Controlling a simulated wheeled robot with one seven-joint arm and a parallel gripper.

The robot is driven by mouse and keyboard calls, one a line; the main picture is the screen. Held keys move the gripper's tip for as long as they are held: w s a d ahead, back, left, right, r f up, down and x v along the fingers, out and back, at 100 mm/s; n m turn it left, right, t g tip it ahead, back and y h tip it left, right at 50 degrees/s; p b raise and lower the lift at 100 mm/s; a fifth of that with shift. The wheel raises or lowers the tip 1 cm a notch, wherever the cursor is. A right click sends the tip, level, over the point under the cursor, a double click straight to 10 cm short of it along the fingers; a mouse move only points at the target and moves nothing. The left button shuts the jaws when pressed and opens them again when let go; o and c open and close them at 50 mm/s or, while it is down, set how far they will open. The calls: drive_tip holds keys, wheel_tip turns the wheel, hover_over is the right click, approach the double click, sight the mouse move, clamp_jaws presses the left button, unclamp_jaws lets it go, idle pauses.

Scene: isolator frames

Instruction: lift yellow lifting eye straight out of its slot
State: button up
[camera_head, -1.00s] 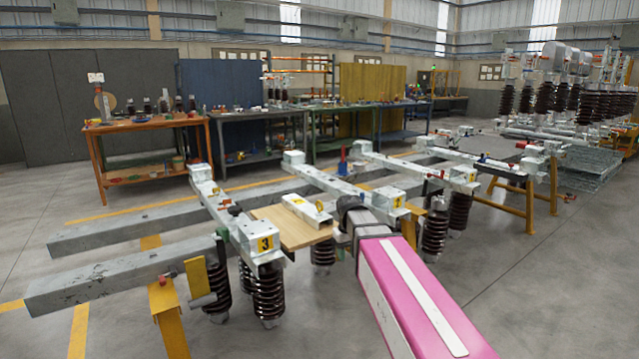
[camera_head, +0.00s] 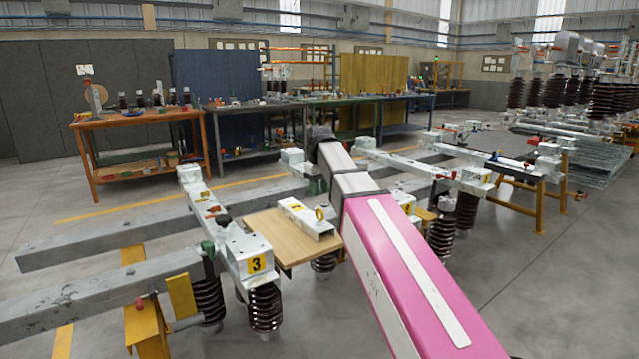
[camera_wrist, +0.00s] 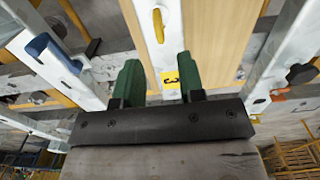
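The yellow lifting eye (camera_head: 319,213) stands upright at the right end of a white bar (camera_head: 300,215), which lies on a wooden board (camera_head: 262,232). In the wrist view, the lifting eye (camera_wrist: 158,24) is near the top, over the white bar (camera_wrist: 172,40). My gripper (camera_wrist: 159,78) is open, its two green fingers apart with nothing held between them. The eye shows above and beyond the fingertips in that picture, apart from them. A yellow label (camera_wrist: 170,80) shows between the fingers. The head view does not show the fingers; my pink arm reaches past the bar's right side.
White steel beams with a numbered block (camera_head: 247,255) and dark ribbed insulators (camera_head: 264,306) stand around the board. A blue part (camera_wrist: 52,52) lies left of the fingers in the wrist view. Workbenches (camera_head: 140,122) stand behind, with open floor between.

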sight(318, 208)
drive_tip(key=shift+w+f, duration=0.15)
wheel_tip(318, 208, down, 10)
idle(0.4)
clamp_jaws()
drive_tip(key=shift+w+a, duration=0.25)
drive_tip(key=shift+w, duration=0.2)
idle(2.1)
drive_tip(key=shift+r, duration=1.25)
idle(2.8)
